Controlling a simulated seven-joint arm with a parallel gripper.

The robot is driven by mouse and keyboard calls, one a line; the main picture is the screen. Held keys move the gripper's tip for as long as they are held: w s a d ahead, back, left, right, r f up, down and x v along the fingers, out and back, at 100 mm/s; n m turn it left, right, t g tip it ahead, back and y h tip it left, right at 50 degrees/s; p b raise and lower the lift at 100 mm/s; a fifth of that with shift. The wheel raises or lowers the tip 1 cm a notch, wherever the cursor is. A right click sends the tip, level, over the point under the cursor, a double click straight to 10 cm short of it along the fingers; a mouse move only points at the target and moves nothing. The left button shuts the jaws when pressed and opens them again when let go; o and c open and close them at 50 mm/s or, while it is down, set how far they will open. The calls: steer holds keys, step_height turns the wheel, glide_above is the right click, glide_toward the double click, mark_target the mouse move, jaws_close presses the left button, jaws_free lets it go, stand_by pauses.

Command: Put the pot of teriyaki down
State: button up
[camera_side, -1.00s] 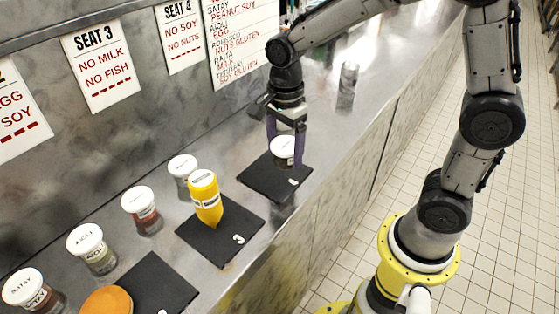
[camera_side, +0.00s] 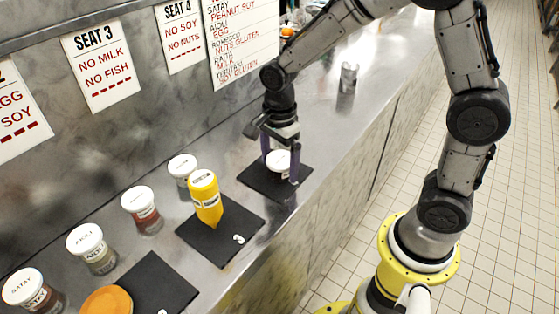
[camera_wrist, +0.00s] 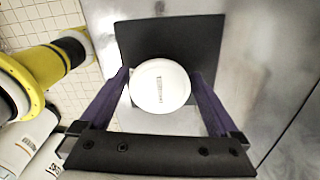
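A white-lidded pot (camera_side: 279,161) is between the two purple fingers of my gripper (camera_side: 280,170), over the far dark mat (camera_side: 262,184). In the wrist view the round white lid (camera_wrist: 160,87) sits between the fingers of my gripper (camera_wrist: 161,73), which are close on both sides, with the dark mat (camera_wrist: 190,32) below. My gripper is shut on this pot and points down. The lid's print is too small to read. The pot looks upright and at or just above the mat; I cannot tell whether its base touches.
Several white-lidded pots, such as this one (camera_side: 142,210), line the wall side. A metal shaker (camera_side: 347,77) stands farther along the counter. Bare counter lies beyond the far mat.

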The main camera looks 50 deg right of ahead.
mark_target(279, 160)
steer(key=shift+r, duration=0.1)
step_height(279, 160, up, 12)
steer(key=s+d+r+n+t, duration=0.2)
steer(key=s+n+t, duration=0.3)
steer(key=s+n, duration=1.2)
steer(key=d+n, duration=0.1)
steer(key=n, duration=0.1)
steer(key=shift+s+n+t, duration=0.3)
steer(key=shift+n, duration=0.1)
